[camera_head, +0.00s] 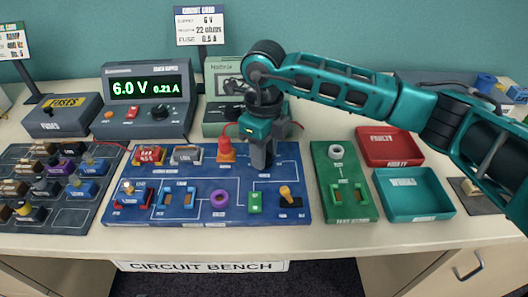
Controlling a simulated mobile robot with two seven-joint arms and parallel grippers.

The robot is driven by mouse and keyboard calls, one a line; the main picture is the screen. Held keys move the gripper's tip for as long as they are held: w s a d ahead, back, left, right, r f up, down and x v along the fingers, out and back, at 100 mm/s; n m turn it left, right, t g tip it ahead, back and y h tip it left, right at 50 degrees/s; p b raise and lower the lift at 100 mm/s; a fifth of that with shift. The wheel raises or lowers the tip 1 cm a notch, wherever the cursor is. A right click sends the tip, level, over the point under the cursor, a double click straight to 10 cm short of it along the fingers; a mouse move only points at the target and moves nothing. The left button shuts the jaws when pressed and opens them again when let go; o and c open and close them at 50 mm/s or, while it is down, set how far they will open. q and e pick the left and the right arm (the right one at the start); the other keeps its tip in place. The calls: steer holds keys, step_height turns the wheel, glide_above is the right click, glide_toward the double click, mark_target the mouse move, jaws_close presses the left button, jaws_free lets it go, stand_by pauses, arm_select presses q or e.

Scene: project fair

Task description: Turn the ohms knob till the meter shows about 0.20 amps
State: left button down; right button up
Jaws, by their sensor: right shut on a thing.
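The power supply meter (146,101) at the back left shows 6.0 V and 0.21 A in green digits. The blue circuit board (205,212) lies in front of it. My right gripper (262,160) reaches in from the right, points straight down at the board's upper right part and is shut. What it grips, at the place of the ohms knob, is hidden by its fingers. A small card sign (200,25) at the back reads 6 V, 22 ohms and fuse 0.5 A. My left gripper is not in view.
A green test board (345,200), a red tray (390,147) and a teal tray (414,193) lie to the right. A dark parts board (55,185) and a fuses box (63,116) are at left.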

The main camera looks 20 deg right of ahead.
steer(key=o, duration=1)
step_height(320, 180, up, 13)
stand_by(0.4)
